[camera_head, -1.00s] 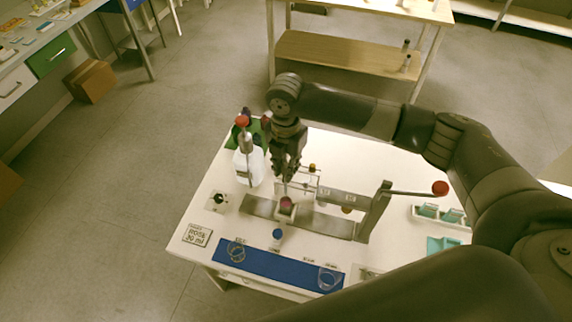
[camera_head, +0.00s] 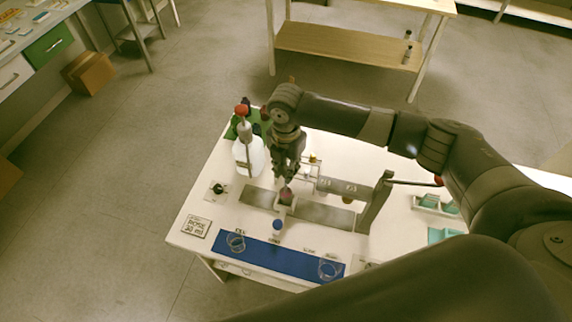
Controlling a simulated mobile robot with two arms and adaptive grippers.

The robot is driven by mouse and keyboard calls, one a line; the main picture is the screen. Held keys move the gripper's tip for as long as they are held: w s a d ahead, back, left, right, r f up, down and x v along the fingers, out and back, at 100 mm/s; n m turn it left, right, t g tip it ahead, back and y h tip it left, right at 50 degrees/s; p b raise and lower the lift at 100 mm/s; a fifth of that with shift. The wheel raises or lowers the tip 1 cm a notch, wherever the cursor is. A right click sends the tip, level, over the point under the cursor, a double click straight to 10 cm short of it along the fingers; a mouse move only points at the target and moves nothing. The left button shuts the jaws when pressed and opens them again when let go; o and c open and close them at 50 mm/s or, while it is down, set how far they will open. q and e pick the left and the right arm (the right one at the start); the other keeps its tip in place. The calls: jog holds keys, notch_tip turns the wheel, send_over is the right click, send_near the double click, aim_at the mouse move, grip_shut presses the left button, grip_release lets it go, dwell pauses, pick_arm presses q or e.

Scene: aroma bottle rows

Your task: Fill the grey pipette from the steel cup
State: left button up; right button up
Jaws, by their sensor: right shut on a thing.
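My right gripper (camera_head: 287,175) points down over the middle of the white table. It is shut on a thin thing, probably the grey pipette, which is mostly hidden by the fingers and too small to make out. Right below the fingertips is a small open cup (camera_head: 284,208) with pink-red in its mouth (camera_head: 287,194). It stands on a grey metal strip; I cannot tell for sure that it is the steel cup. The lower end of the held thing is at the cup's mouth, and its depth inside cannot be told. My left gripper is not in view.
A white bottle with a red top (camera_head: 249,158) stands left of the gripper. A lever press (camera_head: 374,203) stands to the right. A blue mat (camera_head: 285,258) with glass vessels lies at the front. A small blue-topped item (camera_head: 277,226) is before the cup. A label card (camera_head: 196,227) lies front left.

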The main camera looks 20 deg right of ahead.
jog(key=shift+f+b, duration=1.1)
jog(key=shift+f, duration=1.45)
grip_shut()
grip_release()
dwell(1.2)
dwell(2.0)
